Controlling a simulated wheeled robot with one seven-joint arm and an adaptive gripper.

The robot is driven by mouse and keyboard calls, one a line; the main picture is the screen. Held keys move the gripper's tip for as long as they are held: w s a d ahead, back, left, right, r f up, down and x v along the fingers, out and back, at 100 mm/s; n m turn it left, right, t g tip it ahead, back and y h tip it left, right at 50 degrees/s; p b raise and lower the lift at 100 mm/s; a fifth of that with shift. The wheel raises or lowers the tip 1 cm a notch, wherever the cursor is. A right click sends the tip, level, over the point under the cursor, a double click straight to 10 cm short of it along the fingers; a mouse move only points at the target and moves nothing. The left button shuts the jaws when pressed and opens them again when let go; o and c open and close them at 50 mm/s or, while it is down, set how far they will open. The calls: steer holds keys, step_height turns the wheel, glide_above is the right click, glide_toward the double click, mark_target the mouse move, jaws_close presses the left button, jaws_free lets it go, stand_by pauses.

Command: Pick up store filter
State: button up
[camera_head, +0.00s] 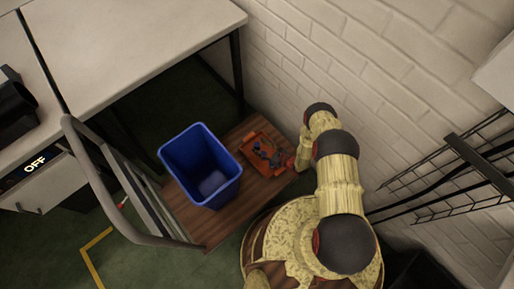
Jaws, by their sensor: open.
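My gripper (268,151) is at the end of my arm, small and dark in the head view. It is over or beside an orange-red tray (257,138) at the right end of a wooden board. Its jaws are open. I cannot tell whether it touches the tray. I cannot make out a filter; small dark shapes at the tray blend with the gripper, and anything under it is hidden.
A blue open bin (214,192) stands on the wooden cart (201,221), left of the tray. The cart has a grey handle (73,134). A grey table (128,37) is at upper left, a white brick wall (345,88) behind, and a black wire rack (455,190) at right.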

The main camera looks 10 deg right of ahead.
steer(key=shift+x, duration=0.8)
steer(key=c, duration=1.2)
steer(key=shift+o, duration=0.2)
